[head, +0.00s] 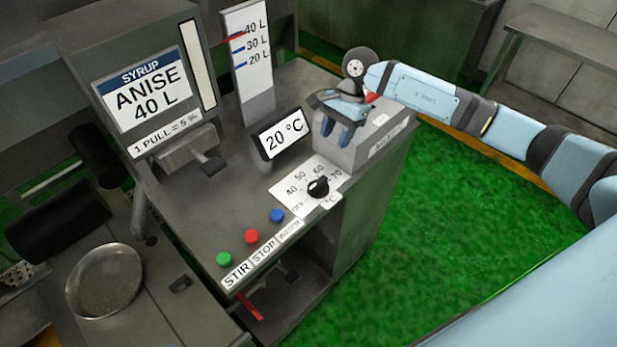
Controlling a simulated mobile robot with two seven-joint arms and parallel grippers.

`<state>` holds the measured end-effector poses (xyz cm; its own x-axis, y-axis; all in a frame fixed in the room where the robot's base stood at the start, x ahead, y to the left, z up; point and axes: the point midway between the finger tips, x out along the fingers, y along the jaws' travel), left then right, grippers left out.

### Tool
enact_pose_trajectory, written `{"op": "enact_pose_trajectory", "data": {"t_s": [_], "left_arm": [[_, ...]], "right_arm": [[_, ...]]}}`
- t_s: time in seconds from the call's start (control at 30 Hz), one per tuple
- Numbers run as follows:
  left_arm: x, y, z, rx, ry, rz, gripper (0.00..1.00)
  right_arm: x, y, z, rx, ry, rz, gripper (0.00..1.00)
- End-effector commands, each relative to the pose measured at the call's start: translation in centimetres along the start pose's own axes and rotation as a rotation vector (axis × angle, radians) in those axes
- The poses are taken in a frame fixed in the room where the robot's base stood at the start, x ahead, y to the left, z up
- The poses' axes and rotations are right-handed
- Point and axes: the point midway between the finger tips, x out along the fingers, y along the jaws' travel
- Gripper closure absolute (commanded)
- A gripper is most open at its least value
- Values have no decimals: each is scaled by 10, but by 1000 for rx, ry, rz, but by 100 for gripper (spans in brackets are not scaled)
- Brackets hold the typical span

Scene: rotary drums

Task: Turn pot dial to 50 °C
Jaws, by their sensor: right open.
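The pot dial (318,187) is a small black knob on a white scale plate (291,189) marked OFF, 40, 50, 60, 70 and °C. The mark its pointer faces is too small to tell. A tilted display (283,140) behind it reads 20 °C. My right gripper (337,133) is open, with its blue fingers pointing down at a grey box (371,150) behind and to the right of the dial. It is apart from the dial. Whether the fingers touch the box or something in it is unclear. My left gripper is not in view.
Green (224,259), red (251,237) and blue (277,215) buttons sit left of the dial. A syrup dispenser (150,85) and a level gauge (250,60) stand behind. A round pan (104,281) is at lower left. Green floor lies open to the right.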

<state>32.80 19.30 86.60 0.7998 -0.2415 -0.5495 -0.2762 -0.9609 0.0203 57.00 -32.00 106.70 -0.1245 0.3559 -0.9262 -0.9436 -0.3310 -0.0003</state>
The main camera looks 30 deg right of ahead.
Motion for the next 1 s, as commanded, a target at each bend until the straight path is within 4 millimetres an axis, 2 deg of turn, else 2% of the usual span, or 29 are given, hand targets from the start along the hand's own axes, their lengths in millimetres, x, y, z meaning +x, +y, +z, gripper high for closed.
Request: {"op": "enact_pose_trajectory", "data": {"t_s": [0.17, 0.4, 0.6, 0.8, 1.0], "left_arm": [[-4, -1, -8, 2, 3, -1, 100], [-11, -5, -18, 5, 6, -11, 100], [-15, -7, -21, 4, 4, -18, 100], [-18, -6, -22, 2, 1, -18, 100], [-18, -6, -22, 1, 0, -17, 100]], "right_arm": [[26, 1, 3, 1, -6, 4, 55], [78, 1, 4, 2, -8, 4, 55], [113, 0, 4, 3, -7, 2, 55], [132, 0, 3, 2, -6, 0, 55], [135, 0, 2, 1, -5, -1, 55]]}}
